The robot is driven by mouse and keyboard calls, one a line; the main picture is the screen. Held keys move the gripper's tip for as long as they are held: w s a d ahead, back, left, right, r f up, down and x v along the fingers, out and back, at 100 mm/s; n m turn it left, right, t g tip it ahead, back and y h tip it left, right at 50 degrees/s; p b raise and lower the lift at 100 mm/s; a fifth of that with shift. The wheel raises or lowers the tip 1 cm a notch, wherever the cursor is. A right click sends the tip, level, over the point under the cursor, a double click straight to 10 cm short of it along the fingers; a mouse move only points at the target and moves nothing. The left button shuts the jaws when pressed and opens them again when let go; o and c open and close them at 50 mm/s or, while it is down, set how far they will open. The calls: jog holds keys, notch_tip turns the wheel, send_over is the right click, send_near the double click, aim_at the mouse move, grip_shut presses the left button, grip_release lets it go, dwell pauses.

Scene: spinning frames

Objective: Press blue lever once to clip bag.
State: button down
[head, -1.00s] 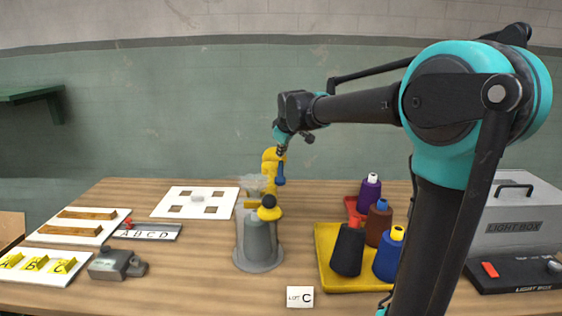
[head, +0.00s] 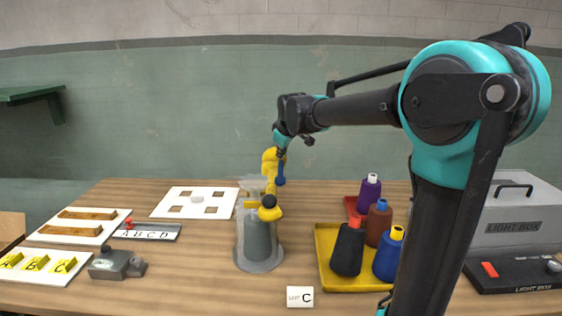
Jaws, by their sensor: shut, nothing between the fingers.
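The blue lever (head: 281,173) hangs upright on the right side of a yellow stand piece (head: 269,162). A grey cylinder (head: 258,240) with a clear cover stands below it at the middle of the table. A clear, flared shape (head: 252,184), perhaps the top of the bag, shows left of the yellow piece. My gripper (head: 282,151) points down at the top of the lever, small in the head view. It is shut and empty. Whether its fingertips touch the lever I cannot tell. A dark round knob (head: 268,202) sits on the yellow part above the cylinder.
A yellow tray (head: 326,284) with several thread cones stands to the right. A light box (head: 518,220) is at the far right. White boards (head: 195,193) and a grey block (head: 115,263) lie left. A "LOT C" card (head: 300,297) lies in front.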

jog(key=shift+s+d+f, duration=0.1)
jog(key=shift+s+f, duration=0.15)
jog(key=shift+f, duration=0.6)
dwell(0.7)
jog(key=shift+w+r, duration=0.15)
jog(key=shift+r, duration=0.55)
jog(key=shift+w+r, duration=0.1)
jog(key=shift+r, duration=0.6)
jog(key=shift+w+r, duration=0.25)
jog(key=shift+r, duration=1)
jog(key=shift+w+r, duration=0.2)
jog(key=shift+r, duration=1.05)
